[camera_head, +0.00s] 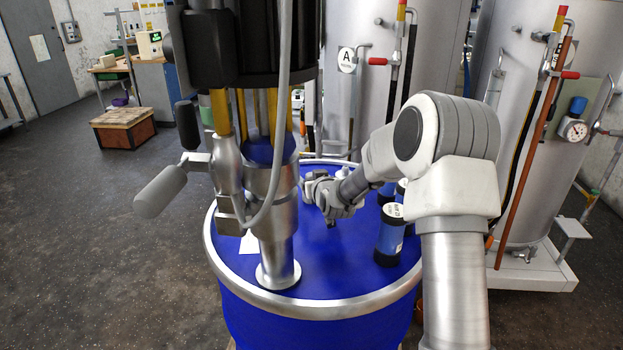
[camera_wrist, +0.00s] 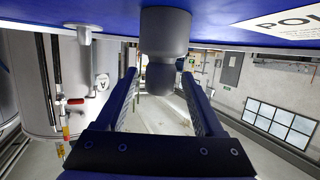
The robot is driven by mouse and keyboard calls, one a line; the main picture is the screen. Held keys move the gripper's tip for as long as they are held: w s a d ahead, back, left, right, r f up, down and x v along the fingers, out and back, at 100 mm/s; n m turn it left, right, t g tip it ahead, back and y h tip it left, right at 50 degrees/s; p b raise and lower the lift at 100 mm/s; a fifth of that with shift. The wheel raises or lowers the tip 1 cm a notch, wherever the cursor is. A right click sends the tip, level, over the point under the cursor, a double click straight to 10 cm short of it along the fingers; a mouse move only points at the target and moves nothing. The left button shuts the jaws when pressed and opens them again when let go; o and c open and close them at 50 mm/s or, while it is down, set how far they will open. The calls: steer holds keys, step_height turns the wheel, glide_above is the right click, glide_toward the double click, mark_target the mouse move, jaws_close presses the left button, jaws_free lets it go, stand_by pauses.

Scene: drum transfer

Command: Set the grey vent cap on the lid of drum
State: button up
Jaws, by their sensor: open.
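The blue drum (camera_head: 335,270) stands in front of me with a silver rim around its blue lid (camera_head: 345,275). My gripper (camera_head: 325,203) is low over the lid, right of the pump tube, its fingers small and partly hidden by my wrist. The wrist view is upside down, with the lid (camera_wrist: 110,12) along its top. There the grey vent cap (camera_wrist: 165,32), a wide cylinder with a narrower knob, stands upright on the lid. My open fingers (camera_wrist: 160,82) lie on either side of the knob, with no clear contact. In the head view I cannot surely pick out the cap.
A steel pump tube (camera_head: 278,215) rises from the lid's left side. Dark canisters with blue labels (camera_head: 390,235) stand on its right. A white label (camera_wrist: 285,20) lies on the lid. Tall steel tanks (camera_head: 365,60) stand behind. The floor at left (camera_head: 100,230) is clear.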

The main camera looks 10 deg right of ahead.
steer(key=shift+r, duration=0.15)
steer(key=s+r+g, duration=0.3)
steer(key=s, duration=1.2)
steer(key=s+r+g, duration=0.3)
steer(key=s, duration=1.3)
steer(key=s+r+m+g+h, duration=0.1)
steer(key=s+r+g, duration=0.2)
steer(key=s, duration=1.3)
steer(key=shift+r+b, duration=0.35)
steer(key=shift+r, duration=0.2)
